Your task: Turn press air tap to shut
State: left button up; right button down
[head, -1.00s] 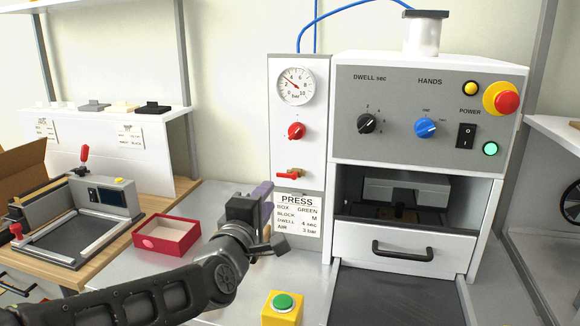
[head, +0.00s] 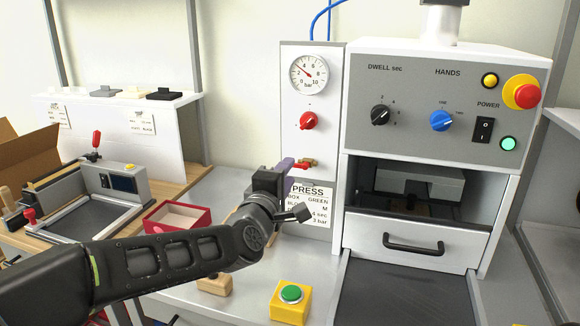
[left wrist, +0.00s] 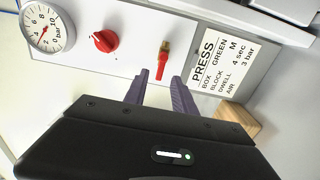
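The press air tap (head: 306,164) is a small brass valve with a red lever, on the white panel below a red knob. In the left wrist view the red lever (left wrist: 161,69) lies crosswise to the panel's length; in the head view it points left. My left gripper (head: 290,170) is at the panel, just left of the tap. In the left wrist view its two purple fingers (left wrist: 158,82) stand apart, with the lever's tip near the gap between them. I cannot tell that they touch it. My right gripper is not in view.
Above the tap are the red knob (head: 308,121) and the pressure gauge (head: 309,74), needle near 3. The PRESS label (head: 310,205) is below. The press (head: 440,140) stands to the right. A green button box (head: 290,300), red tray (head: 178,217) and wooden block (head: 214,284) are on the bench.

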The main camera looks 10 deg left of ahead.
aim_at(298, 165)
pick_arm(q)
jog(key=w, duration=0.2)
jog(key=shift+w+d, duration=0.1)
jog(key=shift+w, duration=0.3)
jog(key=shift+c, duration=0.3)
grip_shut()
